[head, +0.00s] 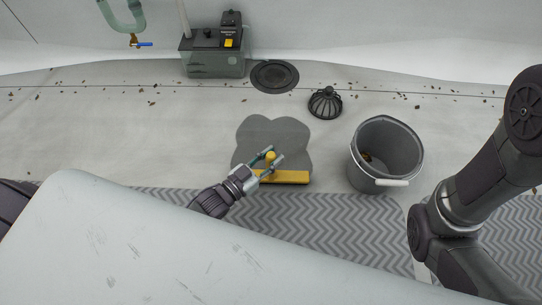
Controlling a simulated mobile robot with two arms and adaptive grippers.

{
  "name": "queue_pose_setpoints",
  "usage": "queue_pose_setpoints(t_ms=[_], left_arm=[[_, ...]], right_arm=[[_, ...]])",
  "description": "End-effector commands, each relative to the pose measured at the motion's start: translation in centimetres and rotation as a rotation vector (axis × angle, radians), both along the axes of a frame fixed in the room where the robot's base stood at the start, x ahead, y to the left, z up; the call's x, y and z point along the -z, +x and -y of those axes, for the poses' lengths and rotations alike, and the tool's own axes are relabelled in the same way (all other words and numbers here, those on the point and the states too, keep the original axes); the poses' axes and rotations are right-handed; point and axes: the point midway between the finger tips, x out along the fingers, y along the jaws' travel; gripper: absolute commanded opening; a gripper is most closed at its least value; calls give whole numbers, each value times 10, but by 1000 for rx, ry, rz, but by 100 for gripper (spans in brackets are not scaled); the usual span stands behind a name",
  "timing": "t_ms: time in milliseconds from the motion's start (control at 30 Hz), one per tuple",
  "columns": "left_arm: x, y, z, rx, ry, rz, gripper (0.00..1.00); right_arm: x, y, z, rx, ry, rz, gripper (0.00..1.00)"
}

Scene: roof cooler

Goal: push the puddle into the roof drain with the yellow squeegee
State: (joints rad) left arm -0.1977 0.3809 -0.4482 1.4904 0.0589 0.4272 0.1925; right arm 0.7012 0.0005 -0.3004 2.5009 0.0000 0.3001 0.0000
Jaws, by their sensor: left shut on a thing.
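The yellow squeegee (285,177) lies across the near edge of the puddle. The puddle (277,132) is a dark grey lobed patch on the pale roof floor. My left gripper (270,162) is shut on the squeegee's upright yellow knob, low over the near part of the puddle. The roof drain (275,76) is a dark round grate beyond the puddle, close to the far wall, with bare floor between them. My right arm comes in at the right edge, but its gripper is out of view.
A black domed strainer (325,102) sits right of the drain. A grey bucket (386,152) with a white handle stands right of the puddle. A dark tank box (213,52) stands left of the drain. Leaf bits litter the far floor; a zigzag mat (330,215) lies in front.

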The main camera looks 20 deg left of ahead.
Motion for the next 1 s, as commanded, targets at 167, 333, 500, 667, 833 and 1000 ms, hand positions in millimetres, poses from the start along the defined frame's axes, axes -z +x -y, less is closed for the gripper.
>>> queue_pose_setpoints(t_ms=[167,333,500,667,833,1000], left_arm=[[2,0,0,0,-1,2,0],[4,0,0,0,-1,2,0],[4,2,0,0,-1,3,0],[3,9,-2,1,-1,4,0],[3,21,-5,1,0,4,0],[3,31,-9,0,-1,4,0]], right_arm=[[2,0,0,0,0,-1,41],[4,1,0,0,0,-1,41],[3,1,0,0,0,-2,41],[4,1,0,0,0,-3,41],[6,1,0,0,0,-3,41],[7,1,0,0,0,-3,41]])
